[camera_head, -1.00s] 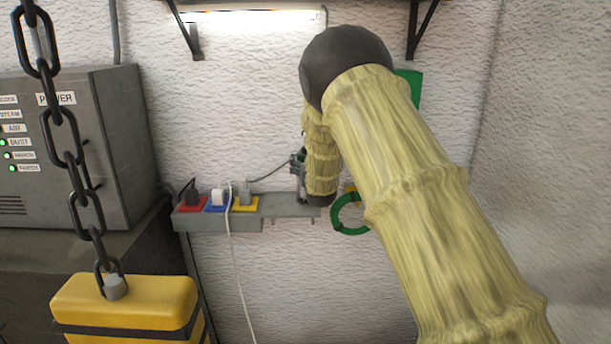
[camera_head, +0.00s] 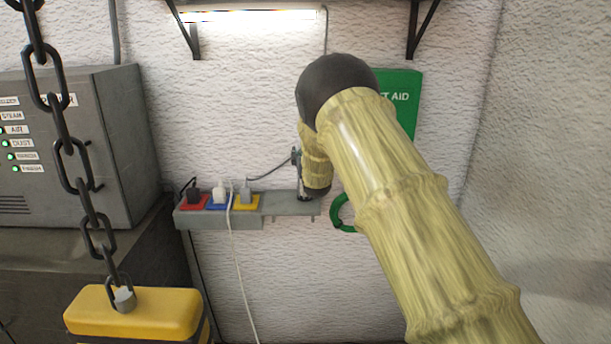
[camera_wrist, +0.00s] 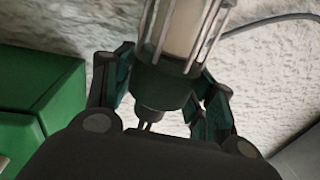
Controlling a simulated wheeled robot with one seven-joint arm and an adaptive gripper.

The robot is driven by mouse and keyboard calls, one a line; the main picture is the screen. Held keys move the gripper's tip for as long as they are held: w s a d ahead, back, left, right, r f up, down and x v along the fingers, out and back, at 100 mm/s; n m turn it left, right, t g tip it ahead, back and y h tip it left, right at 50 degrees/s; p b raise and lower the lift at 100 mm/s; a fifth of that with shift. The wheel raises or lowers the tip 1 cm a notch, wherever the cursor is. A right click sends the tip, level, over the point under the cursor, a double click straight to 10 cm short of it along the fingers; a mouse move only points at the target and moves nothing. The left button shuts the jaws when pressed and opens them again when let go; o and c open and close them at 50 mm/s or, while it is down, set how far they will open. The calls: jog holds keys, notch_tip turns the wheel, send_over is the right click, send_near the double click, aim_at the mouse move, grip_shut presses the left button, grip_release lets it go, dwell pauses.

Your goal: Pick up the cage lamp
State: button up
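The cage lamp (camera_wrist: 183,30) fills the top middle of the wrist view. It has a pale tube behind metal bars and a dark collar at its lower end. My gripper (camera_wrist: 167,75) has one finger on each side of this collar, and both fingers appear to touch it. In the head view, my gripper (camera_head: 300,172) is small, in front of the wall near the right part of the grey shelf. My own arm covers part of it there, and the lamp cannot be made out clearly.
A grey shelf (camera_head: 225,222) carries red, blue and yellow sockets with plugs and cables. A green first-aid box (camera_head: 408,110) and a green ring (camera_head: 341,214) are by my arm. A chain (camera_head: 72,160) with a yellow block (camera_head: 135,312) hangs at left, before a grey cabinet (camera_head: 95,130).

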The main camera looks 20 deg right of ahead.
grip_shut()
jog(key=shift+r, duration=0.1)
